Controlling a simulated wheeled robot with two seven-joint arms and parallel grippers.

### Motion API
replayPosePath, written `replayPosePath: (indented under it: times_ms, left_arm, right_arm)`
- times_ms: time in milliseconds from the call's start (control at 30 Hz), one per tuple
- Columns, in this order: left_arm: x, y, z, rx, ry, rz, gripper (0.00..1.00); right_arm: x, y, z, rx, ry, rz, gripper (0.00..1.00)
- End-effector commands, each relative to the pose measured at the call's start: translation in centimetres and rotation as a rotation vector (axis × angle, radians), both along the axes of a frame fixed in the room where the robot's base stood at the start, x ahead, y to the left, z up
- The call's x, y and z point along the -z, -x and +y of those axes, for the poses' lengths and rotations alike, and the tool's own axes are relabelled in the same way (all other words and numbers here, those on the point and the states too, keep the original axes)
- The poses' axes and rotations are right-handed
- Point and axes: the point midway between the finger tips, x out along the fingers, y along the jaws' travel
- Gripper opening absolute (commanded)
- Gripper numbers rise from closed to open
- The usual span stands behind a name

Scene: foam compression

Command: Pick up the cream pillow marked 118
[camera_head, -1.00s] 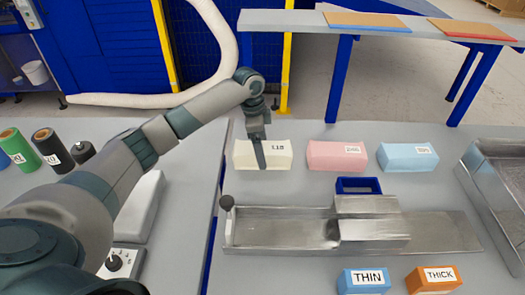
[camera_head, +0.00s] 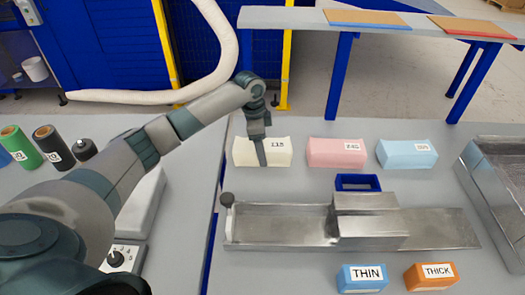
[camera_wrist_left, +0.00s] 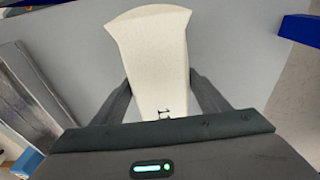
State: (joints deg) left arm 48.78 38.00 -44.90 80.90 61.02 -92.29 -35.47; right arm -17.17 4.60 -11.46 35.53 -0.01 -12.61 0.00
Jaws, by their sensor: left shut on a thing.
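The cream pillow (camera_head: 279,156) sits at the left end of a row of foam blocks on the grey table, with a label that reads about 118. My left gripper (camera_head: 262,158) reaches down over it from behind, one finger showing on its front face. In the left wrist view the cream pillow (camera_wrist_left: 150,50) lies between the two fingers of my left gripper (camera_wrist_left: 165,95), which are shut on its sides. Part of its label shows near the palm. Whether it touches the table is hard to tell. My right gripper is not in view.
A pink block (camera_head: 325,155) and a light blue block (camera_head: 405,157) stand to the right. A metal press fixture (camera_head: 290,226) lies in front, with THIN (camera_head: 362,279) and THICK (camera_head: 430,278) boxes nearer. A metal tray (camera_head: 490,185) is at the right edge.

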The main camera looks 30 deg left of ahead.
Motion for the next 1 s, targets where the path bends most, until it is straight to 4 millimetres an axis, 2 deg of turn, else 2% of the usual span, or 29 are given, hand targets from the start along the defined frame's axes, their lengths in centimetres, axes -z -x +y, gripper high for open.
replayPosePath:
  times_ms: [233,367,800,1000]
  left_arm:
    - [-0.2,-0.1,0.0,0.0,0.0,-0.001,0.47]
    - [-1.1,-0.1,0.0,0.001,0.0,-0.002,0.47]
    - [-7.7,-0.1,0.0,0.001,-0.001,-0.003,0.47]
    - [-9.7,-0.1,0.0,0.0,0.0,-0.001,0.47]
  right_arm:
    - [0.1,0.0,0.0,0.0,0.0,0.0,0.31]
    - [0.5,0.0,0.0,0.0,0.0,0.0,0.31]
    - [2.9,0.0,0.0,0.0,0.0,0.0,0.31]
    - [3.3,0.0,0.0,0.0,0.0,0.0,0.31]
